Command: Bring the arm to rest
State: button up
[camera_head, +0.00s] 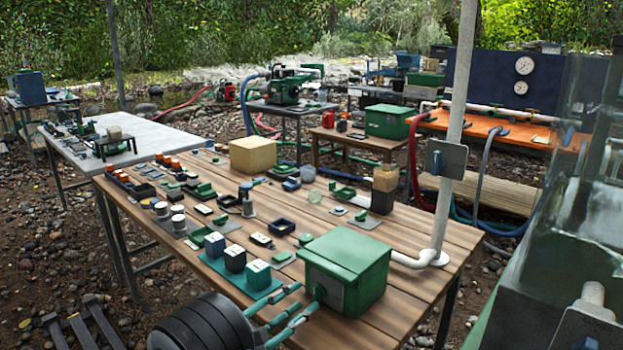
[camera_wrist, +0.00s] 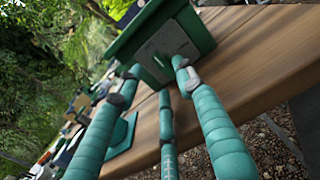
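My gripper (camera_head: 307,298) reaches in from the bottom of the head view, with a dark ribbed body and teal-wrapped fingers. In the wrist view the gripper (camera_wrist: 157,76) has three fingers spread apart with nothing held between them. Its fingertips are close to the front of a green lidded box (camera_head: 345,268); I cannot tell whether they touch it. The green box (camera_wrist: 188,25) with its grey front plate (camera_wrist: 160,52) fills the space beyond the fingertips in the wrist view.
A grey post (camera_head: 455,130) rises at the right table edge. A glass-sided tank (camera_head: 575,230) stands at the right. Pebbly ground surrounds the tables.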

aim_at(315, 294)
jog(key=w+d, duration=0.1)
jog(key=w+d+m, duration=0.1)
jog(key=shift+w+d+r, duration=0.1)
jog(key=shift+w+d, duration=0.1)
jog(key=shift+d, duration=0.15)
jog(key=shift+s+a+r+m+p, duration=0.1)
jog(key=shift+m+p, duration=0.2)
jog(key=shift+m, duration=0.9)
jog(key=m, duration=0.4)
jog(key=shift+s, duration=0.1)
jog(key=m, duration=0.3)
jog(key=shift+s+d+m+b, duration=0.1)
jog(key=shift+d+m+b, duration=0.1)
jog(key=shift+m+b, duration=0.15)
jog(key=m, duration=0.3)
jog(key=shift+b, duration=0.35)
jog(key=shift+o, duration=0.3)
